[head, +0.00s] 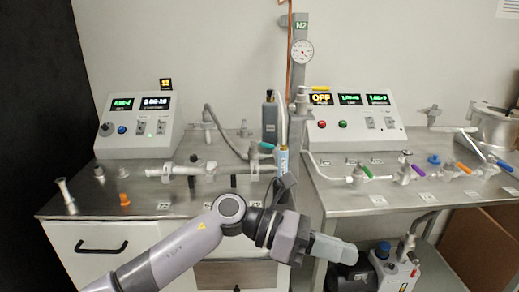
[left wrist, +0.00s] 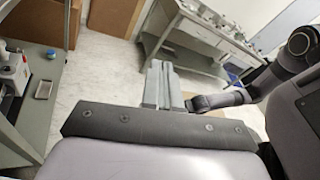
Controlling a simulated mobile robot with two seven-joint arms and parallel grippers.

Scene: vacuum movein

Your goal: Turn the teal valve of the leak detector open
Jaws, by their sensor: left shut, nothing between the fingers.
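A teal valve handle (head: 266,146) shows in the head view at the right end of the pipework on the left bench. A green handle (head: 367,172) sits on the right bench; I cannot tell for sure which unit each belongs to. My left gripper (head: 342,252) is in front of the benches, below and to the right of the teal handle and apart from it. Its fingers are shut and empty, also in the left wrist view (left wrist: 160,86). My right arm shows in the left wrist view; its gripper (left wrist: 198,103) is small and partly hidden behind my left fingers.
The left bench carries a console (head: 140,125) with green displays and an orange plug (head: 124,200). A gauge post (head: 302,75) stands between the benches. The right bench has another console (head: 350,117) and purple (head: 405,160), blue and orange handles. A pump (head: 397,268) sits below.

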